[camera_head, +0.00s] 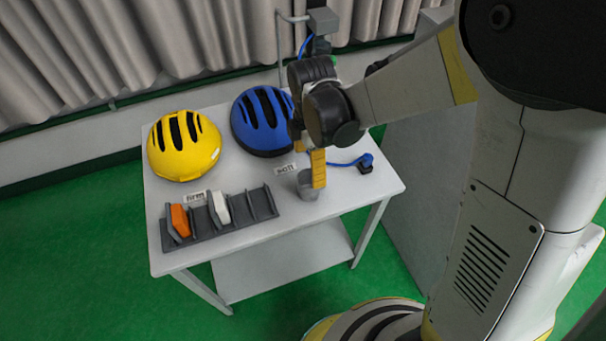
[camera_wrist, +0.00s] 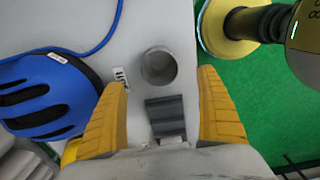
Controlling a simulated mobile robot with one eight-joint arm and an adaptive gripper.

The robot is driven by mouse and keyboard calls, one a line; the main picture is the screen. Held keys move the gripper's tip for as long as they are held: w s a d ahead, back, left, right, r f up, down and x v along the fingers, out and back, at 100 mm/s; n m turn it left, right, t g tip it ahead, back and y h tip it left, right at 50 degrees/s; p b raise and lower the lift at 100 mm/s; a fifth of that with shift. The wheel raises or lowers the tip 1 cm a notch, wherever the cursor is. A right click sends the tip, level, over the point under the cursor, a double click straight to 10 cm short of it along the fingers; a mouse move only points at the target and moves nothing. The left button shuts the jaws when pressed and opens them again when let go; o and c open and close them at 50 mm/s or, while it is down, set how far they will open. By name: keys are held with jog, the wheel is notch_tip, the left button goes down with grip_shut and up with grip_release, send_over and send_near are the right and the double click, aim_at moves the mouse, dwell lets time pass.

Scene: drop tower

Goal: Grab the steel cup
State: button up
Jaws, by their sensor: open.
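The steel cup (camera_head: 307,188) is a small grey open-topped cup standing upright near the right front part of the white table. In the wrist view the cup (camera_wrist: 158,67) shows from above, its round mouth open, beyond the fingertips and roughly midway between them. My gripper (camera_wrist: 163,84) is open, with a yellow finger on each side and nothing between them. In the head view my gripper (camera_head: 309,162) points down at the cup, and one yellow finger partly covers the cup. I cannot tell whether that finger touches it.
A grey rack (camera_head: 233,222) with an orange piece (camera_head: 180,221) and a white piece (camera_head: 219,208) stands left of the cup. A yellow helmet (camera_head: 184,146) and a blue helmet (camera_head: 262,121) lie behind. A blue cable (camera_head: 345,163) lies at the right. The table's right front corner (camera_head: 385,188) is clear.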

aim_at(309, 180)
notch_tip(309, 180, down, 7)
jog(key=b, duration=0.3)
jog(key=shift+d+f, duration=0.1)
jog(key=c, duration=1.3)
